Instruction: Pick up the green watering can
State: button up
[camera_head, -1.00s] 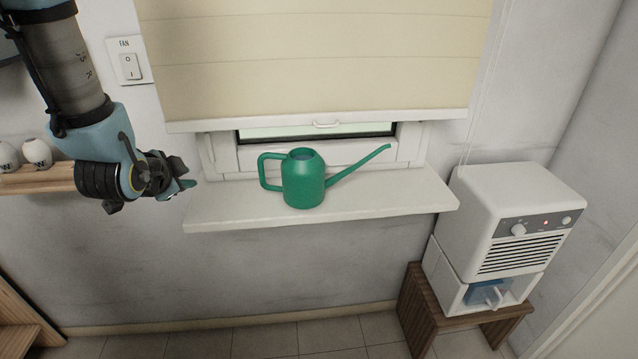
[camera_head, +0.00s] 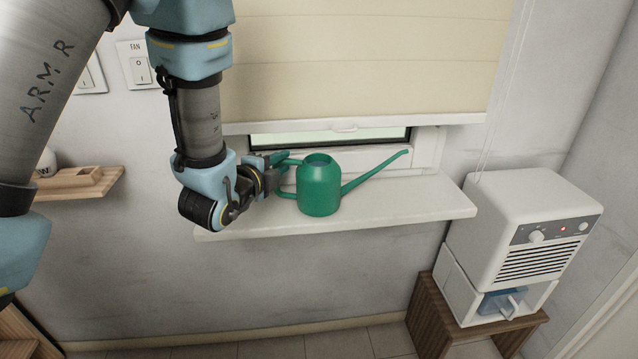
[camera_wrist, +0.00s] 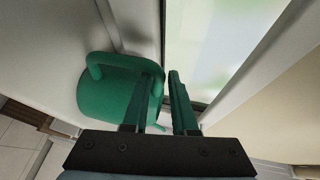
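The green watering can (camera_head: 319,188) stands upright on the white sill (camera_head: 385,206), its long spout to the right and its handle to the left. My gripper (camera_head: 277,174) is at the handle side, partly covering the handle. In the wrist view the can (camera_wrist: 106,102) lies left of centre, its curved handle (camera_wrist: 118,62) reaching towards my fingers. My gripper (camera_wrist: 166,98) has its two dark green fingers apart, with a narrow gap; the left finger overlaps the can in the picture. I see no clear grip on the handle; whether a finger touches it I cannot tell.
The window frame (camera_head: 427,150) and pulled-down blind (camera_head: 365,60) are close behind and above the can. A white appliance (camera_head: 530,215) stands on a wooden stool (camera_head: 428,315) at the right. A wooden shelf (camera_head: 85,186) is on the left wall. The sill right of the can is free.

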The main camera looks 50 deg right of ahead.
jog(key=p+x, duration=0.1)
jog(key=x, duration=0.1)
jog(key=p+x, duration=0.1)
jog(key=x, duration=0.1)
jog(key=shift+s+d+r+p, duration=0.1)
jog(key=shift+s+d+p, duration=0.15)
jog(key=shift+p, duration=0.1)
jog(key=shift+w+d+f, duration=0.15)
jog(key=shift+d+f, duration=0.1)
jog(key=shift+d, duration=0.1)
grip_shut()
dwell(0.8)
jog(key=shift+r, duration=0.1)
